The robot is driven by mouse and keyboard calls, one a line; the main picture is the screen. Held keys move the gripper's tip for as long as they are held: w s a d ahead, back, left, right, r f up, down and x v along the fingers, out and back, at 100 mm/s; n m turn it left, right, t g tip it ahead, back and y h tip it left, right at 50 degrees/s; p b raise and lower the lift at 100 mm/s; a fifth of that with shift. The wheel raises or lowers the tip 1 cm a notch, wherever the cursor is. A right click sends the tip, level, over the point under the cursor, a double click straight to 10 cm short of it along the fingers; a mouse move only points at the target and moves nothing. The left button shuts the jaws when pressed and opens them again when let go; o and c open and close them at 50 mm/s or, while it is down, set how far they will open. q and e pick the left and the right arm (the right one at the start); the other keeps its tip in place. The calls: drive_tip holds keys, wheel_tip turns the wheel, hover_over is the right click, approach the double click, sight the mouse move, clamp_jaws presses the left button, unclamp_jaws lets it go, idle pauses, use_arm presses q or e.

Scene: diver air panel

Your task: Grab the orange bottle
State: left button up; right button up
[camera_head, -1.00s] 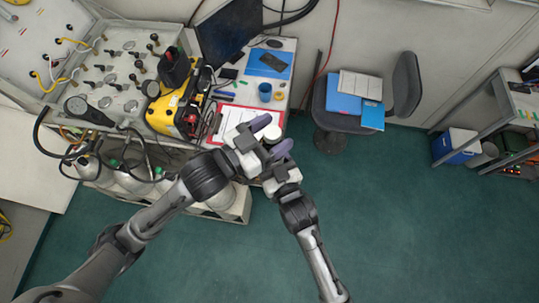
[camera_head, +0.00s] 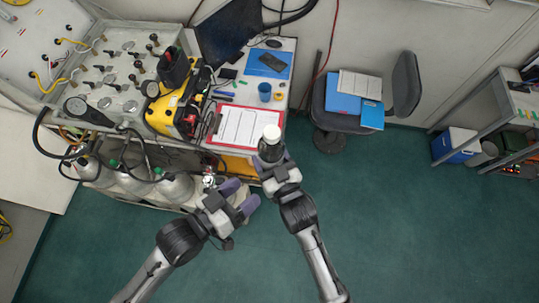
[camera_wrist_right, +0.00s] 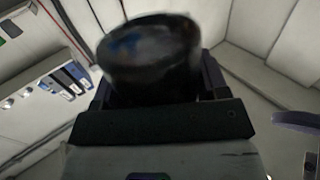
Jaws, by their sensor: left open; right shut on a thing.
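My right gripper (camera_head: 271,161) is shut on a dark cylindrical container with a white top (camera_head: 271,134), held upright at the table's front edge. In the right wrist view the held container (camera_wrist_right: 150,60) looks dark and blurred between the fingers. No orange colour shows on it, and I cannot make out an orange bottle elsewhere. My left gripper (camera_head: 240,196) is open and empty, apart from the container, below and left of it over the floor in front of the grey cylinders.
A red-edged clipboard (camera_head: 240,128) lies on the table beside the held container. A blue cup (camera_head: 265,92), a yellow machine (camera_head: 172,108) and a gauge panel (camera_head: 115,75) stand behind. Grey gas cylinders (camera_head: 173,187) are below the panel.

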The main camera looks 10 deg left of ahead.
drive_tip(key=shift+r, duration=0.1)
drive_tip(key=shift+f, duration=0.45)
use_arm(q)
drive_tip(key=s+a+f+g+y, duration=0.8)
drive_tip(key=s+a+f+g, duration=0.1)
drive_tip(key=f, duration=0.5)
drive_tip(key=shift+s+a+f+g+y, duration=0.35)
drive_tip(key=shift+s+a, duration=0.5)
drive_tip(key=shift+s, duration=0.3)
use_arm(e)
drive_tip(key=w+d+r+m+t+h, duration=0.1)
drive_tip(key=d+r+m+h, duration=0.3)
drive_tip(key=d+r, duration=0.4)
drive_tip(key=w+d+r+m+t+h, duration=0.2)
drive_tip(key=d+r+h, duration=0.5)
drive_tip(key=d, duration=1.2)
drive_tip(key=shift+d+r+m+t, duration=0.2)
drive_tip(key=shift+r+m+t, duration=0.25)
drive_tip(key=shift+m, duration=0.45)
